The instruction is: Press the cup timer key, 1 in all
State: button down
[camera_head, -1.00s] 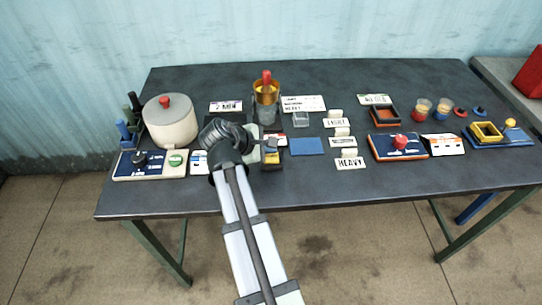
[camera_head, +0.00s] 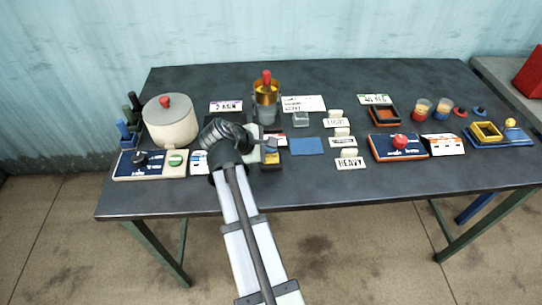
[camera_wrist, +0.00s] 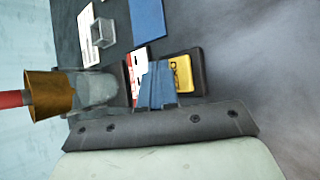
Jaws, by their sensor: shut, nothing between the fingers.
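A small dark device with a yellow face (camera_head: 272,159) lies near the front of the table, left of the blue mat. In the wrist view its yellow face (camera_wrist: 183,73) bears dark lettering that I cannot fully read, and a white and red part (camera_wrist: 139,68) shows on the other side of my fingers. I take it to be the cup timer; its key cannot be made out. My gripper (camera_head: 271,145) is shut and empty over the device. In the wrist view the blue fingertips (camera_wrist: 156,82) cover its middle. Whether they touch it I cannot tell.
Behind my gripper stands a brass-coloured cup with a red handle (camera_head: 267,78) over a clear vessel. A blue mat (camera_head: 306,146) and a small clear box (camera_head: 301,119) lie to the right. A white pot (camera_head: 170,125) and a blue-and-white panel (camera_head: 140,166) stand left.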

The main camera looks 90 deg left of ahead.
aim_at(269, 158)
jog(key=shift+f, duration=0.15)
dwell(0.7)
jog(key=shift+f, duration=0.3)
jog(key=shift+f, duration=0.4)
dwell(1.0)
jog(key=shift+r, duration=0.85)
jog(key=shift+r, duration=2.5)
